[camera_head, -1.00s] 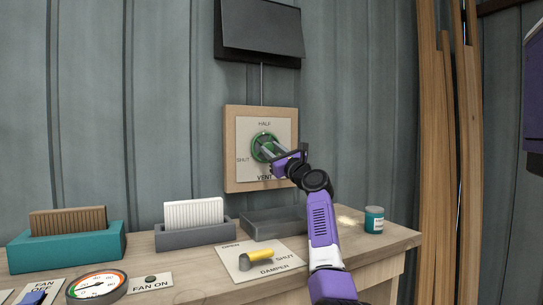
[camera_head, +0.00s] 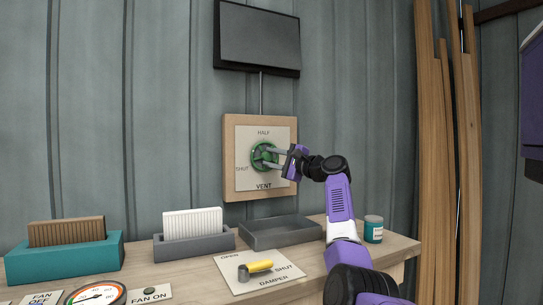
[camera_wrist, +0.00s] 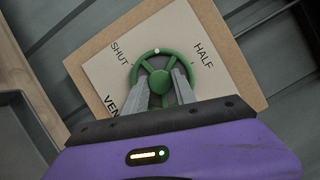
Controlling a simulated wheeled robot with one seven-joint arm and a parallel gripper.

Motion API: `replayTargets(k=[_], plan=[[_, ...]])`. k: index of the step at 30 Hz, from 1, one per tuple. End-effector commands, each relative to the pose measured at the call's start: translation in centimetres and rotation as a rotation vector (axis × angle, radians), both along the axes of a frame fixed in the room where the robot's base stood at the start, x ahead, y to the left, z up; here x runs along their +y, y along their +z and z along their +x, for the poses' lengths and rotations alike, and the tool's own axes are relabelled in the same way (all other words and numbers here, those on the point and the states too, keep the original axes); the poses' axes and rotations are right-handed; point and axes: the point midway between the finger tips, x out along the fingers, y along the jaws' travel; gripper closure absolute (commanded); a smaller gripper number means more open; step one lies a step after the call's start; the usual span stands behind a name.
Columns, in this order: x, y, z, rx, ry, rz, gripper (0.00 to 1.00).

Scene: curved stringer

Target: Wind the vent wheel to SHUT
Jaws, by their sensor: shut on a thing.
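The green vent wheel (camera_head: 263,155) is mounted on a pale plate (camera_head: 246,178) in a wooden frame on the wall. The plate reads HALF at the top, SHUT at the left and VENT below. My gripper (camera_head: 272,158) reaches the wheel from the right and is shut on it. In the wrist view, the fingers of my gripper (camera_wrist: 160,88) lie on the wheel (camera_wrist: 160,54) either side of its hub. A small white dot on the rim sits between the SHUT and HALF labels. The fingertips partly hide the lower spokes.
A dark vent flap (camera_head: 258,36) hangs above the wheel, joined by a thin rod. The bench below holds a grey tray (camera_head: 282,234), a teal jar (camera_head: 373,229), a yellow-handled damper lever (camera_head: 259,267) and filter boxes (camera_head: 193,243). Wooden planks (camera_head: 437,150) stand at the right.

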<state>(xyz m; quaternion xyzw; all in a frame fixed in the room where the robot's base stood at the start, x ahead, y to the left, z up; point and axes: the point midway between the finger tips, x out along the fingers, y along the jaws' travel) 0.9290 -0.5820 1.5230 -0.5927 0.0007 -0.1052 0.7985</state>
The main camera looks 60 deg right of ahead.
Motion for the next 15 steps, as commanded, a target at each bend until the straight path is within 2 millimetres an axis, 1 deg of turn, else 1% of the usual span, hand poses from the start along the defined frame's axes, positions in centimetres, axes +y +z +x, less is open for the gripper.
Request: replayTargets(k=[2,15], plan=[[-0.05,0.29,-0.01,0.039,0.001,-0.06,1.0],[-0.03,0.39,0.01,0.256,0.001,-0.417,1.0]])
